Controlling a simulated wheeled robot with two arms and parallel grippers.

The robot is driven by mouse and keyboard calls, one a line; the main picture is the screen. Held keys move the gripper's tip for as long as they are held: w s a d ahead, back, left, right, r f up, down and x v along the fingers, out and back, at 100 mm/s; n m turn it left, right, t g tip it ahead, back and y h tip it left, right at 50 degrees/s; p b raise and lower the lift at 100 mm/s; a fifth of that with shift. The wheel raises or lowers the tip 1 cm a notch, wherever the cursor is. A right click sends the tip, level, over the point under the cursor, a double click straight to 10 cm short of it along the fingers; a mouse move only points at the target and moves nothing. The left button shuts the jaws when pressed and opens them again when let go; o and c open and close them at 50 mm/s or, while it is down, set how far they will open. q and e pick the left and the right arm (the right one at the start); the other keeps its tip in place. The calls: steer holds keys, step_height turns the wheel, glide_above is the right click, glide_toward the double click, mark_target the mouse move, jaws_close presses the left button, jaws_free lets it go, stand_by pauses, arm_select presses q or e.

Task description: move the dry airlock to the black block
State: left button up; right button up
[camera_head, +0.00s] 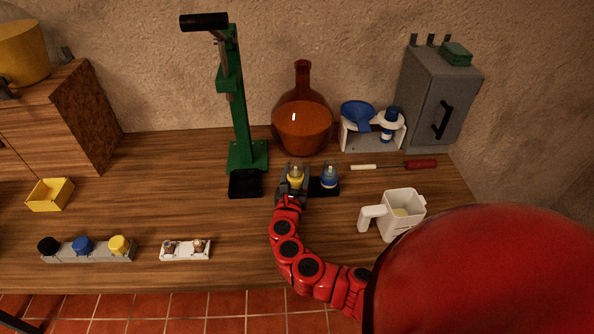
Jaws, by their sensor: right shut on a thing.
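My right gripper (293,186) reaches in from the front and is shut on a small clear-topped airlock with a yellow band (296,175). It is held upright at the left end of a low black block (323,191); the gripper hides its base, so I cannot tell whether it rests on the block. A similar airlock with a blue band (329,176) stands on the block, just right of the gripper. I cannot tell by sight which airlock is dry. My left gripper is not in view.
A green corker (237,110) with a black foot plate stands left, an amber carboy (303,128) behind. A white stand (352,140) with a blue funnel, a red-handled tool (420,164) and a white jug (397,213) are right. A cap rack (90,253) lies front left.

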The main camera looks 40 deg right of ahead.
steer(key=shift+f, duration=0.25)
steer(key=o, duration=1.2)
steer(key=shift+s+a, duration=0.25)
steer(key=shift+a, duration=0.05)
steer(key=b+v, duration=0.1)
steer(key=v, duration=1.3)
steer(key=shift+s+a+f+b, duration=0.1)
steer(key=shift+a+f+b, duration=0.1)
steer(key=shift+a+b, duration=0.1)
steer(key=shift+s+a+b, duration=0.3)
steer(key=shift+s+a, duration=0.1)
steer(key=shift+a, duration=0.05)
steer(key=shift+s+a+r, duration=0.2)
steer(key=shift+s+r, duration=0.05)
steer(key=shift+s, duration=0.2)
